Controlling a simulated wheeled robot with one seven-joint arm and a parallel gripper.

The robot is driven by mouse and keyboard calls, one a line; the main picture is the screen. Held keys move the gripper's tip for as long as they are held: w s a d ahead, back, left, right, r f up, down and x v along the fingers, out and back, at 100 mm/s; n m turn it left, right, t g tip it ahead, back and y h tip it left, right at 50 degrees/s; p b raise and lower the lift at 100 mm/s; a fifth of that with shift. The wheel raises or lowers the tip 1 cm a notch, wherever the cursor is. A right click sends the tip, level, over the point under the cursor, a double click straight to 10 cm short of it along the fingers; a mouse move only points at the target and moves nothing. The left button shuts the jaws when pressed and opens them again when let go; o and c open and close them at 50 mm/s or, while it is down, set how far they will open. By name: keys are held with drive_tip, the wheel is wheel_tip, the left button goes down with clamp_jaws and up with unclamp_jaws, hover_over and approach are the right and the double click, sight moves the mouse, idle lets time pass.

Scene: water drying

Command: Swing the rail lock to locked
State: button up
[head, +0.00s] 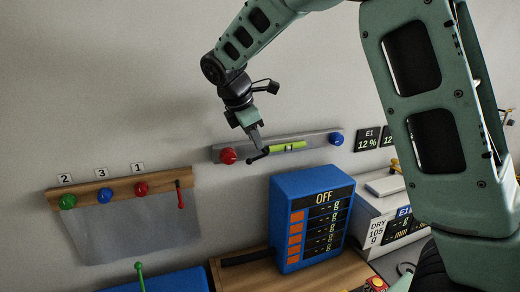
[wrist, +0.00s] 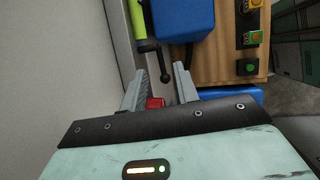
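A grey wall rail (head: 228,153) carries a yellow-green tube (head: 287,147) with a black lever (head: 259,156) at its left end. The lever slants down to the left in the head view. In the wrist view the black lever (wrist: 150,47) ends in a ball lying between my fingertips in the picture. My gripper (head: 257,147) is at the lever; in the wrist view its fingers (wrist: 160,70) are apart, with nothing visibly clamped. I cannot tell whether a finger touches the lever. A thin red lever (head: 180,195) hangs at the right end of a wooden rail (head: 92,192).
The grey rail has a red knob (head: 228,156) and a blue knob (head: 336,139). The wooden rail holds green, blue and red knobs above a grey sheet (head: 140,233). A blue display box (head: 281,215) stands below on a wooden bench (head: 235,271). The wall between is clear.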

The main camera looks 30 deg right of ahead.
sight(261, 156)
drive_tip(key=p+x, duration=0.1)
drive_tip(key=x, duration=0.5)
drive_tip(key=shift+c, duration=0.3)
drive_tip(key=shift+d, duration=0.1)
clamp_jaws()
